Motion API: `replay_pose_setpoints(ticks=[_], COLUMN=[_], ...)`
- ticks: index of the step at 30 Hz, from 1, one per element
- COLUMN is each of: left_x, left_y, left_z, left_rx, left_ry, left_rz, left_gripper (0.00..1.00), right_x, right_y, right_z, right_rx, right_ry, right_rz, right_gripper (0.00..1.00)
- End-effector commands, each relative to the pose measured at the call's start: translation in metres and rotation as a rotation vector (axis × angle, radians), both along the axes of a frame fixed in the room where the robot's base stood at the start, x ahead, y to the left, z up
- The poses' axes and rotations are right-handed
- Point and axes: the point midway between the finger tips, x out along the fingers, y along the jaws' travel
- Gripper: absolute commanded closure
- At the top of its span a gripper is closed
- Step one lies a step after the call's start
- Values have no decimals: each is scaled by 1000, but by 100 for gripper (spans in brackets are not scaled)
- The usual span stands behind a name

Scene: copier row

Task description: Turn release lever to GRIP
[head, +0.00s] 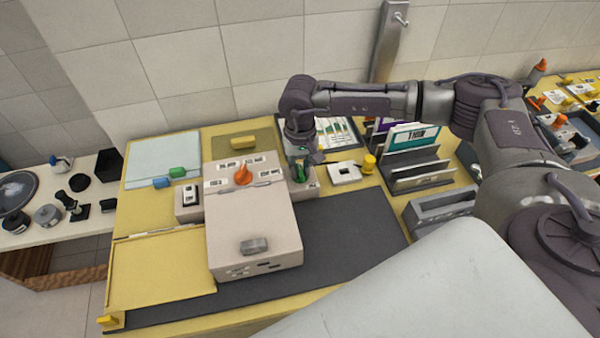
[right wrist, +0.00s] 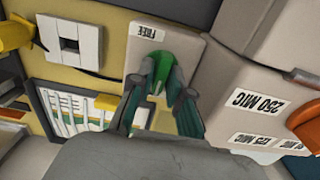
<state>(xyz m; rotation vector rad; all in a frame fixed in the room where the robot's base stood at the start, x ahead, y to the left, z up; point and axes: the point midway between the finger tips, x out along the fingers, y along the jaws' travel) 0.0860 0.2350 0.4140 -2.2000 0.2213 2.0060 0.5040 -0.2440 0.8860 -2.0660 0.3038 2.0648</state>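The release lever (right wrist: 160,60) is a green knob on a small light-grey box (right wrist: 188,48). The word FREE shows on the box face in the right wrist view; no GRIP label can be read. In the head view the green lever (head: 300,172) is just right of the large beige machine (head: 253,220). My right gripper (right wrist: 163,80) reaches down to the lever, with one finger on each side of it and green filling the gap between the tips. It looks shut on the lever. My left gripper is not in view.
An orange dial (head: 242,174) with labels sits on the beige machine close by. A white square switch plate (head: 344,173), a yellow knob (head: 369,163) and a file rack (head: 420,172) stand to the right. The dark mat (head: 350,235) in front is clear.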

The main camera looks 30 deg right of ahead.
Motion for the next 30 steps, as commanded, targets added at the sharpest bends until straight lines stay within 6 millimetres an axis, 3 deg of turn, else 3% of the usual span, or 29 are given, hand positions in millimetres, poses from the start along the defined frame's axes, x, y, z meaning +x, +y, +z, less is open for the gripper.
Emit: replay_pose_setpoints(ticks=[12,30], left_x=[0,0], left_y=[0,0], left_z=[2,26], left_rx=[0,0], left_ry=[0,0], left_rz=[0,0], left_gripper=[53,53], right_x=[0,0], right_y=[0,0], right_z=[3,51], right_rx=[1,1], right_ry=[0,0], right_rz=[0,0], right_gripper=[67,67])
